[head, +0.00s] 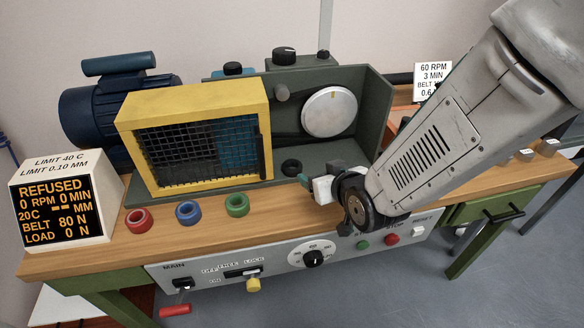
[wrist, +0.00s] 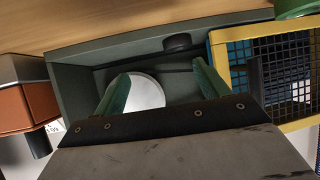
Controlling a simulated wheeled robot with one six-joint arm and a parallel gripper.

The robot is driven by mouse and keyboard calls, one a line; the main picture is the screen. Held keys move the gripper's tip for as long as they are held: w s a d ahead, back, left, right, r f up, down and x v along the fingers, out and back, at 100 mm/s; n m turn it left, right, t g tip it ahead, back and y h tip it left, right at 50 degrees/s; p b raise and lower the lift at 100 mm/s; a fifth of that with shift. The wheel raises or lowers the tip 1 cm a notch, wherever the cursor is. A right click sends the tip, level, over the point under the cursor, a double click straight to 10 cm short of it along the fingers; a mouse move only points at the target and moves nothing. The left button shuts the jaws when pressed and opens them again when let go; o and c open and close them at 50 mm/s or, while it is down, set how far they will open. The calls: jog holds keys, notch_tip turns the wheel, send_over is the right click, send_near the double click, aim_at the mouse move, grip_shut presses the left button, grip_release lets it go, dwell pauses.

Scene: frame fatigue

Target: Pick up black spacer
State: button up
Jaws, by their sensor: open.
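The black spacer (head: 291,166) is a small dark ring lying on the dark green machine bed (head: 330,160), to the right of the yellow mesh guard (head: 260,100). In the wrist view, the spacer (wrist: 178,42) lies beyond my fingertips, near the edge of the bed. My gripper (head: 306,182) is just right of and in front of the spacer in the head view. In the wrist view, my gripper (wrist: 160,72) shows two green fingers spread apart with nothing between them. The fingers do not touch the spacer.
Red (head: 138,219), blue (head: 188,211) and green (head: 237,205) rings lie on the wooden bench front. The yellow guard stands close to the spacer. A pale disc (head: 329,111) is mounted on the back wall of the machine. A control panel (head: 260,262) runs below the bench.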

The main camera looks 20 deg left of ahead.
aim_at(296, 172)
jog(key=a, duration=0.1)
jog(key=a+f, duration=0.1)
jog(key=a+f+y, duration=0.1)
jog(key=shift+s+a+n, duration=0.1)
jog(key=shift+s+n, duration=0.2)
jog(key=x, duration=0.6)
jog(key=shift+w+a+r, duration=0.1)
jog(key=shift+w+a, duration=0.2)
jog(key=shift+a, duration=0.05)
jog(key=c, duration=1.1)
